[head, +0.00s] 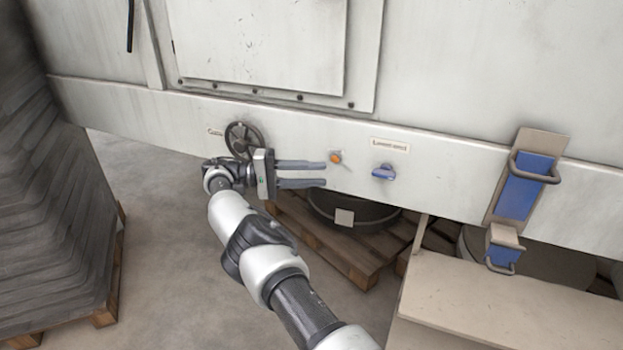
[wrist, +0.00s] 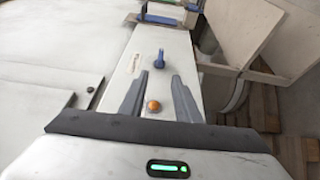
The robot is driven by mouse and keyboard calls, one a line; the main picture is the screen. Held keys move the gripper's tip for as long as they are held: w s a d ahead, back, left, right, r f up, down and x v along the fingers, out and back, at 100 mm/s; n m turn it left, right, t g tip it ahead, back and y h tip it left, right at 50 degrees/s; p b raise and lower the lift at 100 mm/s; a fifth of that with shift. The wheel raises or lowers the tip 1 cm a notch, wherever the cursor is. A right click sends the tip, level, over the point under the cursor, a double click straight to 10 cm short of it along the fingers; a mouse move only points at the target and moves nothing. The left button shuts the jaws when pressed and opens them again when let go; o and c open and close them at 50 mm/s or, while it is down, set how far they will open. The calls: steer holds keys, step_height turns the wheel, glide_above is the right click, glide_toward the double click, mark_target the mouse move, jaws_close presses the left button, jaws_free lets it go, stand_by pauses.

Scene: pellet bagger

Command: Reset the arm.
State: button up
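My gripper (head: 325,174) is at the end of my outstretched arm, in front of the machine's lower white panel (head: 460,185). Its two grey fingers are parallel, apart and empty, pointing right in the head view. The fingers also show in the wrist view (wrist: 157,84), with a gap between them. An orange button (head: 336,157) sits on the panel just beyond the fingertips; in the wrist view the orange button (wrist: 153,106) appears between the fingers. A blue knob (head: 384,172) is further right, and it shows ahead of the fingertips in the wrist view (wrist: 159,60).
A dark handwheel (head: 243,139) is on the panel close behind my gripper. A blue-faced part with a handle (head: 525,188) hangs at right above a beige table (head: 510,310). A round dark container stands on a wooden pallet (head: 345,255) below. A stack (head: 50,220) stands at left, with open floor beside it.

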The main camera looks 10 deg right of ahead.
steer(key=shift+a, duration=0.2)
steer(key=s+d+r+m+y, duration=0.1)
steer(key=s+d+r+y, duration=0.3)
steer(key=d, duration=0.3)
steer(key=s+d+r+y, duration=0.2)
steer(key=d+r+y, duration=0.2)
steer(key=d+r, duration=0.25)
steer(key=s+a+r+n+t+y, duration=0.1)
steer(key=s+a+t+y, duration=0.15)
steer(key=s, duration=0.35)
steer(key=s+a+r+t+y, duration=0.1)
steer(key=s+r+y, duration=0.15)
steer(key=s, duration=0.35)
steer(key=s+a+r+n+t+y, duration=0.1)
steer(key=s+a+t+y, duration=0.15)
steer(key=s, duration=0.25)
steer(key=s+a+f+n+t+y, duration=0.1)
steer(key=s+a+f+t, duration=0.1)
steer(key=s+a, duration=0.35)
steer(key=s+a+f+t+y, duration=0.1)
steer(key=s+a+f, duration=0.1)
steer(key=s, duration=0.6)
step_height(320, 180, up, 19)
steer(key=p, duration=1.9)
steer(key=shift+r, duration=0.15)
